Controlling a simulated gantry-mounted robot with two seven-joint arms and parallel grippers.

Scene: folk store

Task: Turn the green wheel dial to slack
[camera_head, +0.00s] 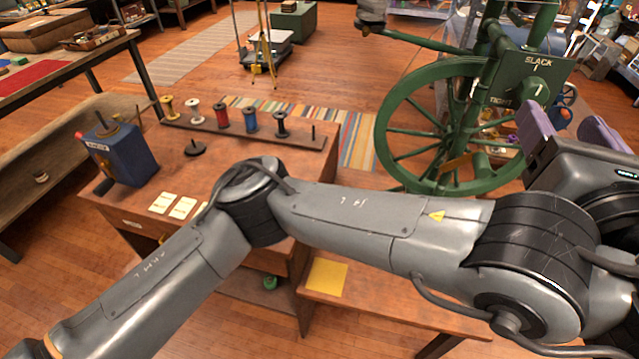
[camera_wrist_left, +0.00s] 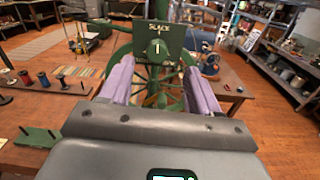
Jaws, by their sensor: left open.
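The green wheel dial (camera_head: 537,90) is a round green knob on a dark green panel (camera_head: 565,68) of the green spinning wheel (camera_head: 383,128). The knob's white mark looks about upright in the left wrist view, where the dial (camera_wrist_left: 157,48) sits ahead, between the fingers. My left gripper (camera_head: 568,130) is open and empty, its purple fingers apart, short of the panel and not visibly touching the knob. My right gripper is not in view.
My left arm crosses above a wooden bench (camera_head: 225,155) with a spool rack (camera_head: 245,132), a blue box (camera_head: 122,155) and cards (camera_head: 183,206). A yellow sheet (camera_head: 327,276) lies on a lower wooden surface. The wheel's spokes and rim are left of the gripper.

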